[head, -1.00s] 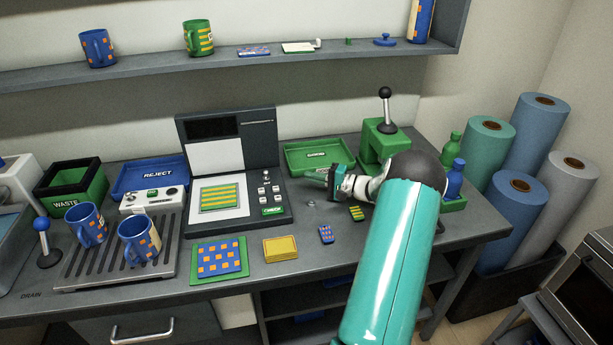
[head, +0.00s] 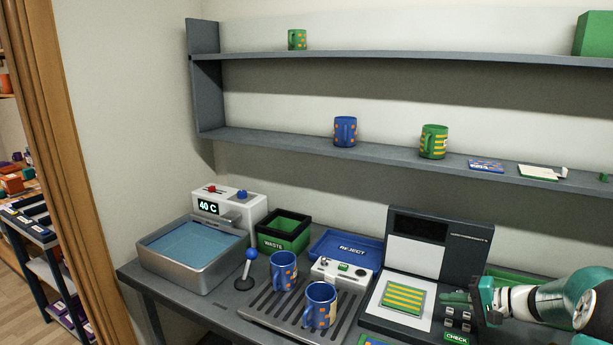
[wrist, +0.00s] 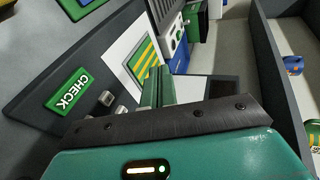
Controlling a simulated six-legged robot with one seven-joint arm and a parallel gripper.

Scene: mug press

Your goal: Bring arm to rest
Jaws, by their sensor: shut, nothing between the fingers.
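My gripper (head: 462,299) is at the right of the head view, over the right side of the checking machine (head: 436,247). Its green fingers (wrist: 157,88) are closed together and empty in the wrist view. They point toward the green and yellow striped sheet (head: 403,298) on the machine's white pad. The green CHECK button (wrist: 68,91) is at the left of the wrist view. I cannot tell whether the fingers touch the machine.
Two blue mugs (head: 321,305) stand on the slatted drain. A water bath (head: 193,256) reading 40 C, a black and green WASTE bin (head: 283,233) and a blue REJECT tray (head: 346,247) are on the bench. A shelf (head: 270,144) with mugs runs above.

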